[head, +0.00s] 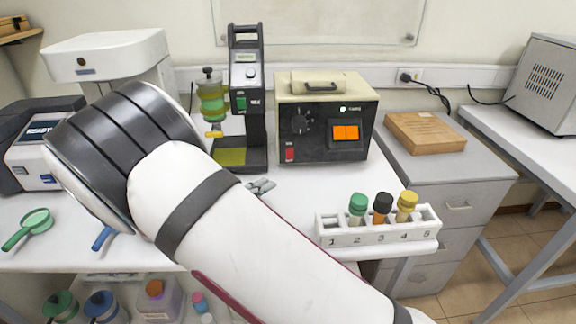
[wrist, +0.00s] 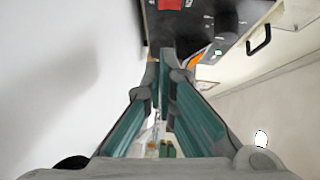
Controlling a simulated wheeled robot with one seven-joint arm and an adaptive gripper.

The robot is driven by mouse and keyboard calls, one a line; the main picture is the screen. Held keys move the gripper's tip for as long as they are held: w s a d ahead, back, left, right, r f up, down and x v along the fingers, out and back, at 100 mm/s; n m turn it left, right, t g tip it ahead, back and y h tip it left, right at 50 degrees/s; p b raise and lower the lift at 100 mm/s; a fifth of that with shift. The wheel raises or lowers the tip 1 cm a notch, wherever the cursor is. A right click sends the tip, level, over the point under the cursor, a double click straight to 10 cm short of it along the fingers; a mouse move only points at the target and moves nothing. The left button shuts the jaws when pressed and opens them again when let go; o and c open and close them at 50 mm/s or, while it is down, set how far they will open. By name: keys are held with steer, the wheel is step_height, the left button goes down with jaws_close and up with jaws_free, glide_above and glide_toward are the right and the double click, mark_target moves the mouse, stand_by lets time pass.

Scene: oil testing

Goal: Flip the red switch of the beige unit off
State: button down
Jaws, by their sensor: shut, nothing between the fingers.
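The beige unit (head: 322,88) stands at the back of the white table, its dark front panel facing me. Its red switch (head: 289,153) is at the panel's lower left; I cannot make out which way it is tipped. The orange display (head: 345,132) is lit. In the wrist view the unit's panel (wrist: 225,18) fills the top, turned on its side, with the red switch (wrist: 169,4) at the top edge. My gripper (wrist: 168,54) is shut and empty, its fingertips pointing toward the panel, apart from the switch in the picture.
A dark device with a green vessel (head: 247,85) stands left of the unit. A white rack (head: 378,227) with several capped vials is at the table's front right. A wooden box (head: 425,133) lies right of the unit. A magnifier (head: 36,222) lies at left.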

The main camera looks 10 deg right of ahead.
mark_target(290, 154)
steer(key=shift+d, duration=0.1)
steer(key=x, duration=0.9)
steer(key=shift+w+d+p, duration=0.2)
steer(key=shift+d+p, duration=0.05)
steer(key=shift+p, duration=0.15)
steer(key=w, duration=0.3)
steer(key=shift+w+d+f, duration=0.15)
steer(key=shift+f, duration=0.05)
steer(key=shift+w, duration=0.45)
steer(key=shift+w+f, duration=0.1)
